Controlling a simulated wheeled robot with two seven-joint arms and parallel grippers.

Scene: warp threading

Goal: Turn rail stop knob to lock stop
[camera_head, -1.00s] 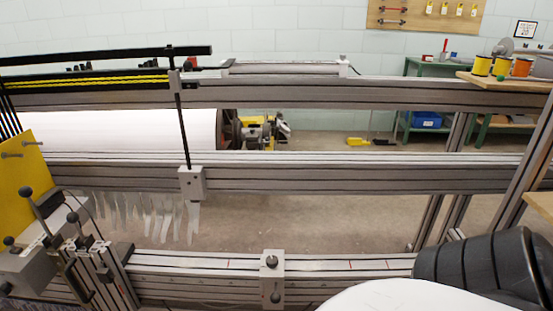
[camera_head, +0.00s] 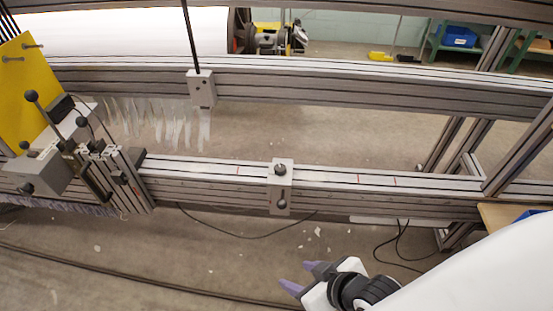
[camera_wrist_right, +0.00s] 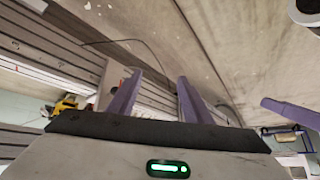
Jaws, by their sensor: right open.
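The rail stop (camera_head: 285,196) is a grey block clamped on the lower front rail. It has a dark round knob on top (camera_head: 280,169) and a second dark knob on its front face (camera_head: 282,203). My right gripper (camera_head: 297,276) is below and in front of the stop, clear of it, with its purple fingers apart and empty. In the right wrist view the open fingers (camera_wrist_right: 160,77) point towards the rail and floor. A grey block partly shows behind one finger; I cannot tell if it is the stop. Another purple finger (camera_wrist_right: 290,112), apparently my left gripper's, enters at the right edge.
The lower rail (camera_head: 350,182) runs across the view with red marks. A lever assembly (camera_head: 70,150) stands at its left end. A grey block with a black rod (camera_head: 201,90) is on the rail above. Cables lie on the floor. Space in front of the stop is clear.

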